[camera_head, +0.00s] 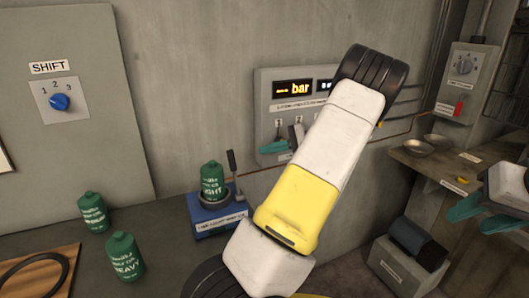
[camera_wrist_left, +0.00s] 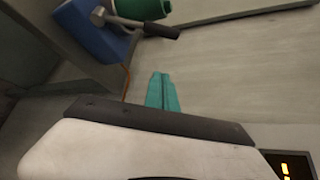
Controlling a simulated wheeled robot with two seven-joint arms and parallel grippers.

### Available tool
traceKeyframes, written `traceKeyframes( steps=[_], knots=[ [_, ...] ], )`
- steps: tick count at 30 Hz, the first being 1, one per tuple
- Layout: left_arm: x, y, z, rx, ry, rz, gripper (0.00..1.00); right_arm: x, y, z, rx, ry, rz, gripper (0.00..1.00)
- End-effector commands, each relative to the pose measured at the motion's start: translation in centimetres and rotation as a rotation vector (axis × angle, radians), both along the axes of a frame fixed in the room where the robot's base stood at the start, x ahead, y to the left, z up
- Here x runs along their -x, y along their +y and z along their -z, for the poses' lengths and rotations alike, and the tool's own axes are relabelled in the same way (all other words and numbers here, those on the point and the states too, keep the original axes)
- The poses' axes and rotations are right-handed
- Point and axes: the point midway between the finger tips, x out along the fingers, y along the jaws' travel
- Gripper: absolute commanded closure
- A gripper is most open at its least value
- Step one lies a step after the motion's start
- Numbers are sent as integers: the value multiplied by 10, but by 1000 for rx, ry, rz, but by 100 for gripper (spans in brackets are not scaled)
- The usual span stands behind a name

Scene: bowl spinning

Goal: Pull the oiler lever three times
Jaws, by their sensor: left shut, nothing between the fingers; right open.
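The oiler is a blue base (camera_head: 212,221) with a label on its front, holding a green bottle (camera_head: 213,185) marked LIGHT. Its dark lever (camera_head: 232,163) stands nearly upright beside the bottle, on the right. In the left wrist view the lever (camera_wrist_left: 145,26) shows at the top, with the blue base (camera_wrist_left: 88,32) left of it. My left gripper (camera_head: 273,147) is right of the lever and apart from it, partly hidden by my arm. Its teal fingers (camera_wrist_left: 162,92) are shut and empty in the left wrist view. My right gripper (camera_head: 477,216) is open and empty at the right edge.
Two more green bottles stand on the left bench, one (camera_head: 93,213) behind the HEAVY one (camera_head: 124,257). A lit display panel (camera_head: 292,89) is on the wall behind my left arm. A shelf with metal dishes (camera_head: 417,145) stands at right, above a grey box (camera_head: 403,272).

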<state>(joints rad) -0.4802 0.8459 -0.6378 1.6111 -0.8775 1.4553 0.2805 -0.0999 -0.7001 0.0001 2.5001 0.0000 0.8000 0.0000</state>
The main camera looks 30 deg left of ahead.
Motion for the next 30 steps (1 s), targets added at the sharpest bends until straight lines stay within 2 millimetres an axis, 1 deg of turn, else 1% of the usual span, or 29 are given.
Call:
traceKeyframes(
  steps=[7,11,14,24,26,27,30],
  knots=[
    [0,0,0,-2,0,-1,100,0,0,0,0,0,0,58],
    [3,7,2,-2,-1,-2,100,0,0,0,0,0,0,58],
    [8,19,6,-2,0,-5,100,0,0,0,0,0,0,58],
    [33,83,26,-2,1,-3,100,0,0,0,0,0,0,58],
    [37,93,30,-2,0,-4,100,0,0,0,0,0,0,58],
    [41,85,24,0,-3,2,100,0,0,0,0,0,0,58],
    [52,77,17,-1,-1,2,100,0,0,0,0,0,0,58]
  ],
)
